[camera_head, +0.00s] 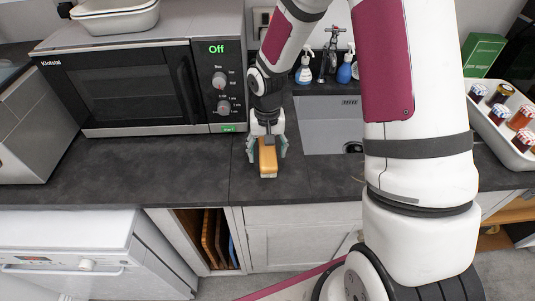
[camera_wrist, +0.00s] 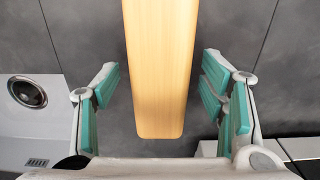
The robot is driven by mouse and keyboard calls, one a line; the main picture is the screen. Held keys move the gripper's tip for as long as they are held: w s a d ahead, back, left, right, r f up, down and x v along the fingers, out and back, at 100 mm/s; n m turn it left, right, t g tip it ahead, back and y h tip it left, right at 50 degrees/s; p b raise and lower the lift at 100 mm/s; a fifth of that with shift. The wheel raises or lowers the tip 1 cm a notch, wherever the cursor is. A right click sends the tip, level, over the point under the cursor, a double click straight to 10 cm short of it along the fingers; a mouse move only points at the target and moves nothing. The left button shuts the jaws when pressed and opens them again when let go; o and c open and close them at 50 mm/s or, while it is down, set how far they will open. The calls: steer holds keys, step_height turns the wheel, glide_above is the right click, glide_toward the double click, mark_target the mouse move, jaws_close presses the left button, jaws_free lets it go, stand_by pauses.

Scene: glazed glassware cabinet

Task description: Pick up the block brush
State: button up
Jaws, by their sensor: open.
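The block brush (camera_head: 267,158) has a light wooden back and a pale strip along its lower front edge. It lies on the dark counter near the front edge, just left of the sink. In the wrist view its wooden back (camera_wrist: 160,70) runs from the top edge down between my fingers. My gripper (camera_head: 267,150) is right over the brush, pointing down, with one teal-padded finger on each side. In the wrist view my gripper (camera_wrist: 160,95) is open, with a gap between the brush and the pads on both sides. The brush's underside is hidden.
A microwave (camera_head: 145,85) stands to the left, with a white dish (camera_head: 115,18) on top. The sink (camera_head: 328,125) is just to the right, with soap bottles (camera_head: 305,68) behind it. A white tray of jars (camera_head: 505,120) is far right. The counter (camera_head: 150,170) left of the brush is clear.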

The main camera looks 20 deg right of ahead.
mark_target(270, 150)
steer(key=shift+c, duration=0.6)
steer(key=c, duration=1.2)
steer(key=shift+o, duration=0.2)
steer(key=shift+r, duration=0.1)
steer(key=shift+r, duration=0.45)
steer(key=r, duration=0.2)
steer(key=shift+s+d+r+b, duration=0.3)
steer(key=shift+d, duration=0.05)
steer(key=s+d, duration=0.3)
steer(key=s+d+r, duration=0.1)
steer(key=s+d, duration=0.2)
steer(key=s, duration=0.1)
steer(key=s+d, duration=0.4)
steer(key=shift+s+r, duration=0.15)
